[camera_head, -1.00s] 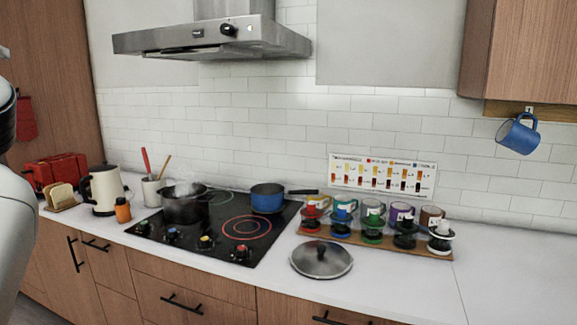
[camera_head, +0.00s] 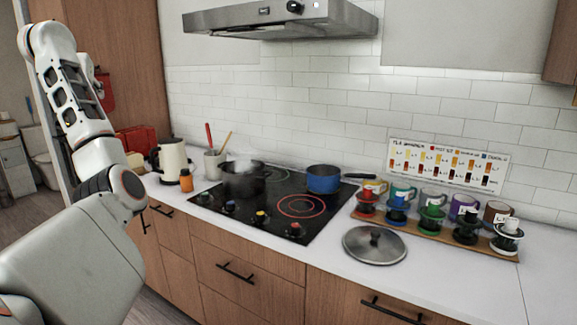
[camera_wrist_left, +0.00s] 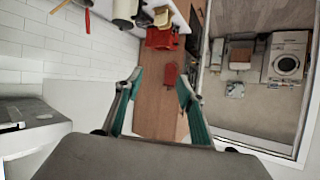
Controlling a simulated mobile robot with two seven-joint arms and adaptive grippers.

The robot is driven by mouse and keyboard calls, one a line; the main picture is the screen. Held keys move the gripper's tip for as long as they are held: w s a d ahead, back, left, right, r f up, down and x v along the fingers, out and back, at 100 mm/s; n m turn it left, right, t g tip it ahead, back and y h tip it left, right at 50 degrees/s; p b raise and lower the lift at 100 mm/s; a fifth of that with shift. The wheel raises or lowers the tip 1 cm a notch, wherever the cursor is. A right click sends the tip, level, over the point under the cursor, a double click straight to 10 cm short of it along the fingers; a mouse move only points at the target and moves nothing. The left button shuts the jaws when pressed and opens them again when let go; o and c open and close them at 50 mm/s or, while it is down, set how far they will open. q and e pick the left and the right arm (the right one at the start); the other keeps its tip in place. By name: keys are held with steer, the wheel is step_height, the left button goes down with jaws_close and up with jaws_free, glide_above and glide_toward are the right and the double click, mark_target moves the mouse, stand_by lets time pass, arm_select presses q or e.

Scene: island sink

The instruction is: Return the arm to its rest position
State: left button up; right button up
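My left arm (camera_head: 95,165) comes in from the lower left in the head view, white with dark joints. Its forearm is raised and points up, and its end (camera_head: 48,38) is near the top left corner. The fingers cannot be made out there. In the left wrist view my left gripper (camera_wrist_left: 160,83) shows two teal-padded fingers spread apart with nothing between them. Beyond them are a brown wooden cabinet panel and a red hanging mitt (camera_wrist_left: 171,74). My right gripper is in neither view.
The counter holds a kettle (camera_head: 173,161), a black pot (camera_head: 243,181) and a blue pan (camera_head: 323,180) on the cooktop, a lid (camera_head: 374,246) and a rack of mugs and drippers (camera_head: 440,240). The range hood (camera_head: 281,22) hangs above. A tall cabinet (camera_head: 125,65) stands behind the arm.

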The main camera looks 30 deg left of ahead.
arm_select(q)
steer(key=w+d+f+m+t+y, duration=0.1)
steer(key=w+d+f+m, duration=0.2)
steer(key=w+d+f, duration=0.5)
steer(key=w+d+f+m+t+y, duration=0.15)
steer(key=w+f+m, duration=0.3)
steer(key=f, duration=0.65)
steer(key=d+f+m+t+h, duration=0.1)
steer(key=d+f+m+h, duration=0.15)
steer(key=d+f, duration=0.65)
steer(key=d+f+m+t+h, duration=0.1)
steer(key=d+f+m+h, duration=0.3)
steer(key=f, duration=0.8)
steer(key=d+f+m+t, duration=0.1)
steer(key=d+f+m, duration=0.1)
steer(key=d+f, duration=0.75)
steer(key=s+d+f+m+g+h, duration=0.2)
steer(key=s+d+f+h, duration=0.2)
steer(key=s+d+f, duration=0.95)
steer(key=s+d+f+m+g+h, duration=0.15)
steer(key=s+d+f+h, duration=0.35)
steer(key=s+d+f, duration=0.85)
steer(key=d+r+n+t, duration=0.1)
steer(key=d+r+n, duration=0.3)
steer(key=d, duration=0.5)
steer(key=shift+s+d+r+n, duration=0.3)
steer(key=shift+s+n, duration=0.15)
steer(key=shift+n, duration=0.4)
